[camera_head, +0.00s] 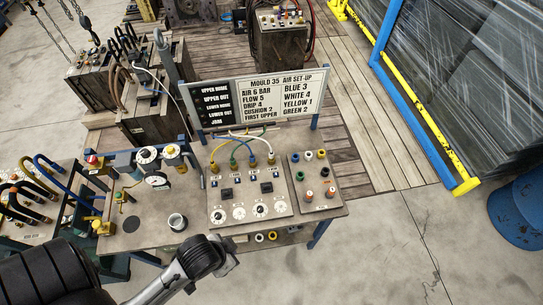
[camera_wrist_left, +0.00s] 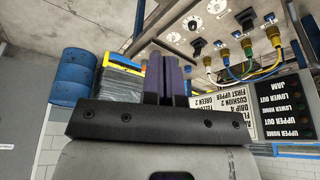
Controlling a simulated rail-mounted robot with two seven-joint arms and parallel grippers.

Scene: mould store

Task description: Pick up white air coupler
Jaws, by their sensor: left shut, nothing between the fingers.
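A whitish ring-ended piece (camera_head: 259,238), perhaps the white air coupler, shows at the bench's lower front edge beside a yellow one (camera_head: 273,236). It is too small to tell for sure. My left arm reaches in from the lower left of the head view, its wrist in front of the bench, to the left of these pieces. The fingertips are not clear there. In the left wrist view my left gripper (camera_wrist_left: 166,78) has its dark fingers together, with nothing between them. The white piece cannot be made out in that view. My right gripper is not in view.
The bench (camera_head: 140,237) carries a dial panel (camera_head: 248,203), a coloured coupler panel (camera_head: 314,181), a gauge assembly (camera_head: 158,165) and a white cup (camera_head: 177,222). A sign (camera_head: 282,95) stands behind. A blue drum (camera_head: 520,210) is at right. Floor right of the bench is clear.

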